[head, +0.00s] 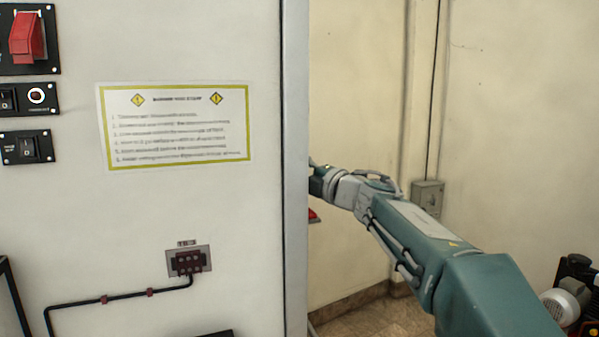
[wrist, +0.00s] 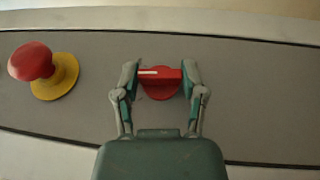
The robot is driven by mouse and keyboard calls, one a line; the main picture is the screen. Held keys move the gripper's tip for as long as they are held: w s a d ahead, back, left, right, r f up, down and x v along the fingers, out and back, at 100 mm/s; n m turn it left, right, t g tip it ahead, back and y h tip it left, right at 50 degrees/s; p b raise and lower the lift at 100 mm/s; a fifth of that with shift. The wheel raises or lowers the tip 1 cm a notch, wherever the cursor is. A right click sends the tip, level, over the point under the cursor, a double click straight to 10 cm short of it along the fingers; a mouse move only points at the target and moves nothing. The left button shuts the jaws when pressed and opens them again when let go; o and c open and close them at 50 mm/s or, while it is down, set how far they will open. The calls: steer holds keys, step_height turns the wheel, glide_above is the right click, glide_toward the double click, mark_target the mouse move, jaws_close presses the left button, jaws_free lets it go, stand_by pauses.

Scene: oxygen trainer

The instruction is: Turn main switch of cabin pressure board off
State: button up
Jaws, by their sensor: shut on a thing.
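In the wrist view a red rotary switch (wrist: 160,82) with a white pointer line sits on a grey panel strip (wrist: 240,105). The white line lies roughly level and points left. My gripper (wrist: 160,80) has its two fingers on the left and right sides of the red knob, shut on it. In the head view my arm reaches behind the edge of the cabinet, so my gripper and the switch are hidden there. A small red part (head: 314,215) shows just past the cabinet edge; I cannot tell what it is.
A red mushroom button on a yellow base (wrist: 45,72) stands left of the knob. In the head view a white cabinet (head: 230,220) fills the left side, with a red lever switch (head: 27,38), rocker switches (head: 27,147) and a notice (head: 178,125). A grey wall box (head: 428,197) hangs behind my arm.

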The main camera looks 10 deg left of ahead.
steer(key=shift+a+f, duration=0.1)
steer(key=shift+f, duration=0.25)
steer(key=n+y, duration=0.1)
steer(key=n+t+y, duration=0.1)
steer(key=y, duration=0.1)
steer(key=shift+w+f+y, duration=0.15)
steer(key=shift+f+y, duration=0.05)
steer(key=shift+y, duration=0.1)
steer(key=shift+a+n+y, duration=0.1)
steer(key=shift+n+y, duration=1.4)
steer(key=shift+y, duration=0.2)
steer(key=shift+g+y, duration=0.3)
steer(key=o, duration=1.2)
steer(key=shift+c, duration=0.2)
steer(key=shift+a, duration=0.1)
steer(key=shift+r, duration=0.1)
